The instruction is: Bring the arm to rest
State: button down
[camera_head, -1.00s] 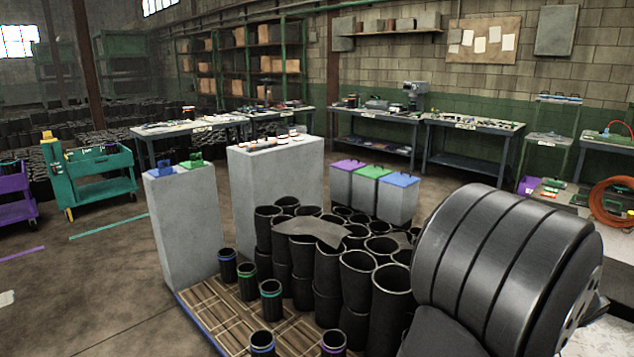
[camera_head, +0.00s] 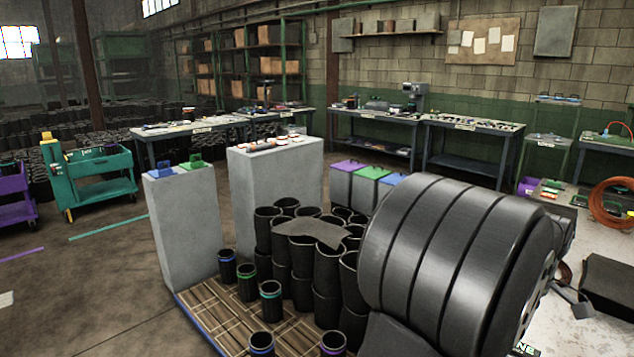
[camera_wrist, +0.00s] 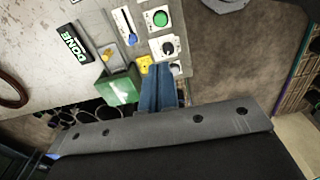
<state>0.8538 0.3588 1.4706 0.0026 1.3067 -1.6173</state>
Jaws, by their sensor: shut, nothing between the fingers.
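My gripper (camera_wrist: 156,72) shows in the wrist view as blue-grey fingers, shut and empty. A grey bolted bracket spans the view below the fingers. Beyond the fingertips is a pale bench top (camera_wrist: 45,60) with a black DONE label (camera_wrist: 74,44). A panel (camera_wrist: 163,47) with a green button stands near the fingertips. A green box (camera_wrist: 118,88) is left of the fingers; I cannot tell its distance from them. In the head view my dark ribbed arm fills the lower right, and the fingers cannot be made out there.
Several black rubber sleeves (camera_head: 302,262) stand on a wooden pallet (camera_head: 205,310), with a dark sheet (camera_head: 310,231) on top. Grey plinths (camera_head: 185,225) and lidded bins (camera_head: 368,178) stand behind. A dark block (camera_head: 612,282) lies at the right. Open floor is at left.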

notch_tip(320, 180, down, 10)
notch_tip(320, 180, up, 6)
jog(key=shift+r, duration=0.25)
dwell(0.3)
notch_tip(320, 180, down, 6)
notch_tip(320, 180, up, 10)
jog(key=w+m, duration=0.1)
jog(key=m, duration=0.2)
jog(key=shift+w+d+t, duration=0.15)
jog(key=shift+w+t, duration=0.05)
jog(key=shift+t, duration=0.2)
dwell(0.4)
